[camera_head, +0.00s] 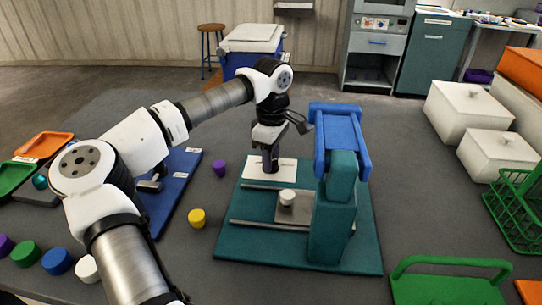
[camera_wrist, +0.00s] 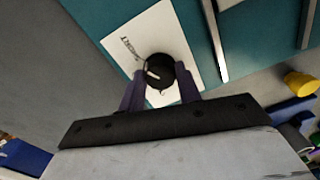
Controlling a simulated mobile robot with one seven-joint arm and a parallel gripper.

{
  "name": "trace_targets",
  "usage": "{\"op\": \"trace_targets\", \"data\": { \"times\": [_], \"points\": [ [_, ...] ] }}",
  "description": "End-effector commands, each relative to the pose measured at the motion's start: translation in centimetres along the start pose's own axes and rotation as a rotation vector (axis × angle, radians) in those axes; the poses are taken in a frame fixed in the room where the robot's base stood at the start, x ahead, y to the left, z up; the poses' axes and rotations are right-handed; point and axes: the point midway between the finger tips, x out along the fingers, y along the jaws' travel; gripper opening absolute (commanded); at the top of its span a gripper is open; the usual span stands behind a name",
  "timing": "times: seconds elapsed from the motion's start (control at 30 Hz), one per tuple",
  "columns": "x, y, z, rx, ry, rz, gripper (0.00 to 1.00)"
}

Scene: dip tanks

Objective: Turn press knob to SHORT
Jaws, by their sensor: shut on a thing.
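The press (camera_head: 334,215) is a teal frame with a blue top, on a teal base in the head view. A white label plate (camera_head: 256,175) lies on its base, left of the frame. In the wrist view, the knob (camera_wrist: 158,70) is round and black with a white pointer mark, on the white plate (camera_wrist: 178,40). The pointer is aimed to the lower left of that picture. Small dark lettering is on the plate beside the knob; I cannot read it surely. My gripper (camera_wrist: 160,88) has its purple fingers on both sides of the knob, shut on it. In the head view, my gripper (camera_head: 270,160) hides the knob.
A white cup (camera_head: 288,196) sits on a plate between the press rails. A purple cup (camera_head: 218,168) and a yellow cup (camera_head: 197,218) stand left of the base. A blue board (camera_head: 178,185) is further left. White boxes (camera_head: 466,108) and a green basket (camera_head: 518,205) are right.

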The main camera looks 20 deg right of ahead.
Motion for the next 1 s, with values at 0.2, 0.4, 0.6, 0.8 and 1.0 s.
{"op": "trace_targets", "data": {
  "times": [0.2, 0.4, 0.6, 0.8, 1.0],
  "points": [
    [-0.09, 0.06, 0.09, 0.016, -0.001, 0.003, 0.11],
    [-0.1, 0.05, 0.1, 0.016, -0.001, 0.003, 0.11],
    [-0.08, 0.04, 0.09, 0.015, -0.001, 0.002, 0.49],
    [-0.04, 0.01, 0.05, 0.014, 0.0, 0.001, 0.56],
    [0.0, 0.0, 0.02, -0.002, 0.0, 0.0, 0.56]
  ]
}}
